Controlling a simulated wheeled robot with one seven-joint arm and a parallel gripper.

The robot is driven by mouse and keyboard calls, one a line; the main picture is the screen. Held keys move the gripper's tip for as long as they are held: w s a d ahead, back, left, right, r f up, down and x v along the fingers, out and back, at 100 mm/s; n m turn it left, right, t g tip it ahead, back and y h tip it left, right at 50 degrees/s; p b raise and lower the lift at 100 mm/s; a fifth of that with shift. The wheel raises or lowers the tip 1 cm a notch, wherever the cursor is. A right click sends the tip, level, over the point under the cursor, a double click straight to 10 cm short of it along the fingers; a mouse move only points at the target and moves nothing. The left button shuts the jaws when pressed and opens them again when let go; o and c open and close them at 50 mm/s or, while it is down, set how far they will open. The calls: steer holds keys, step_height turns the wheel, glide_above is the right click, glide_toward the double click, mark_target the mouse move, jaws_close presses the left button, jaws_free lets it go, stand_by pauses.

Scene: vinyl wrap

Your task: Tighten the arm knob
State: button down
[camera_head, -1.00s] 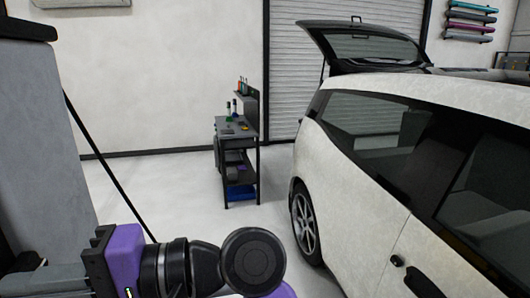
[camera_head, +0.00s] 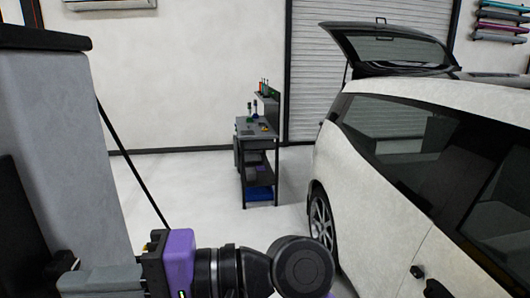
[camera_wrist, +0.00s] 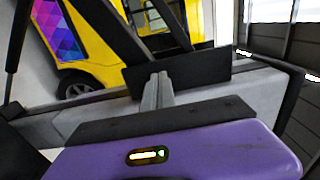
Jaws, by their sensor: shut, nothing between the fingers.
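I cannot make out an arm knob in either view. In the wrist view my gripper (camera_wrist: 158,88) shows as a purple body with a lit indicator and black plates. Its grey fingers are together with nothing between them. The fingertips are near a black bar; I cannot tell whether they touch it.
A white car (camera_head: 390,200) with its tailgate raised stands on the right. A dark workbench (camera_head: 258,150) with small tools is at the back. A grey upright block (camera_head: 70,150) fills the left. The wrist view shows a yellow vehicle (camera_wrist: 95,50). Floor between is clear.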

steer(key=shift+v, duration=1.6)
